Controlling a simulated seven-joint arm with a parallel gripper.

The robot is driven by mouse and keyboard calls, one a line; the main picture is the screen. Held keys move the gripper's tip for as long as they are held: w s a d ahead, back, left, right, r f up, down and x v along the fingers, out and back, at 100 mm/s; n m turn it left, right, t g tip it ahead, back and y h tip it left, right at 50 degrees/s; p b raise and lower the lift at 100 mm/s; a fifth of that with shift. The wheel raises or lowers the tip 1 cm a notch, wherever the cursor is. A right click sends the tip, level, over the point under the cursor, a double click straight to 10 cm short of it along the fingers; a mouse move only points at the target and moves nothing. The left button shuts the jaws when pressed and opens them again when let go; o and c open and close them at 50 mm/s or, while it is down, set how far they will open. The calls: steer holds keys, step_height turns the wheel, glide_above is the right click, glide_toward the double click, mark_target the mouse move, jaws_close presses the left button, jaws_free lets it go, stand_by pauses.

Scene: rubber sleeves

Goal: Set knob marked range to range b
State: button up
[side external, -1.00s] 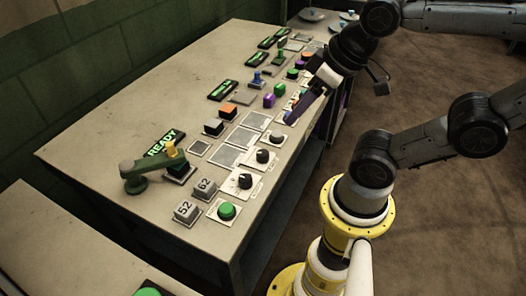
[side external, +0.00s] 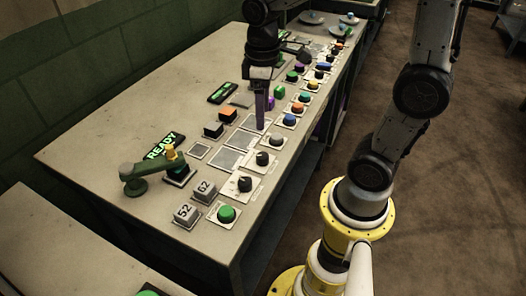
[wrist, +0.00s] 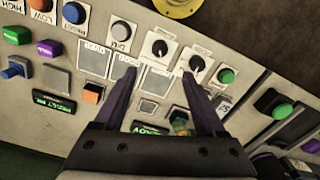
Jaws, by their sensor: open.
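Several dark rotary knobs on white plates sit along the table's front edge; I cannot read which is marked range. In the side view, one knob (side external: 245,184) is nearest the green button, with a second knob (side external: 262,158) and a third knob (side external: 276,140) behind it. In the wrist view, two black knobs with pale pointer marks show, a right knob (wrist: 196,63) and a middle knob (wrist: 160,46), plus a greyer knob (wrist: 120,32) at left. My gripper (side external: 262,128) points down over the panel. Its fingers (wrist: 160,73) are open and empty, apart from the knobs.
A green button (side external: 227,213) and grey blocks marked 52 (side external: 186,212) and 62 (side external: 205,189) stand at the near end. A green lever (side external: 140,177) sits by a lit READY sign (side external: 164,146). Coloured buttons (side external: 298,107) line the far side. The table's left part is bare.

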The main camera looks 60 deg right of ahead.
mark_target(263, 155)
step_height(263, 155, down, 14)
steer(key=shift+r, duration=0.2)
steer(key=shift+c, duration=0.3)
jaws_close()
stand_by(0.3)
